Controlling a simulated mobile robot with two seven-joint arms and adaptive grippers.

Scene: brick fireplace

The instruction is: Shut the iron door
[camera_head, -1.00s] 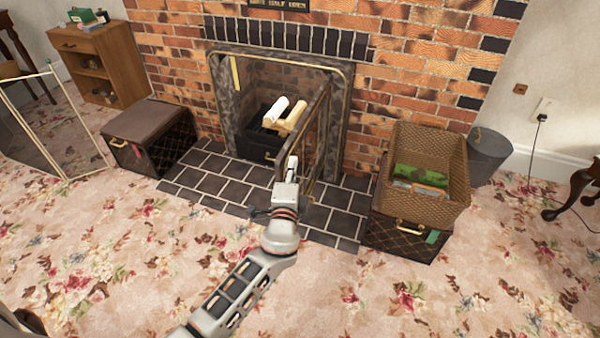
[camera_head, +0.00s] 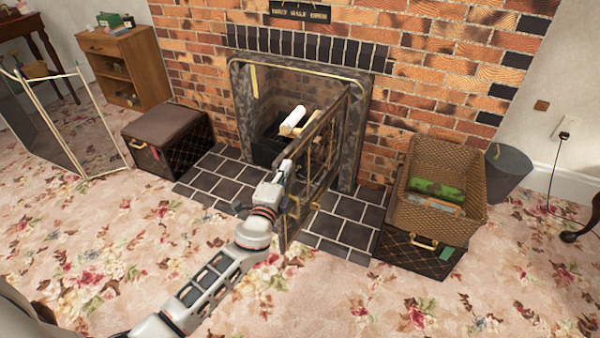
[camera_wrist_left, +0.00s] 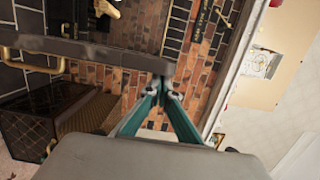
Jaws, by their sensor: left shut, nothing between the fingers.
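The iron door (camera_head: 321,146) is a dark mesh panel with a brass-coloured frame. It is attached at the right side of the fireplace opening (camera_head: 290,95) and stands open, out over the tiled hearth. My left gripper (camera_head: 286,168) is shut and empty at the door's free edge, on the left side of the panel. In the left wrist view, its closed teal fingertips (camera_wrist_left: 163,88) are at the end of a grey bar (camera_wrist_left: 100,51), apparently the door's edge; I cannot tell if they touch. My right gripper is out of view.
White and yellowish logs (camera_head: 293,121) lie inside the fireplace. A dark box (camera_head: 168,138) stands left of the hearth. A wicker basket (camera_head: 440,165) on a patterned trunk (camera_head: 420,258) stands right. A grey bin (camera_head: 508,172) is behind it. The carpet in front is clear.

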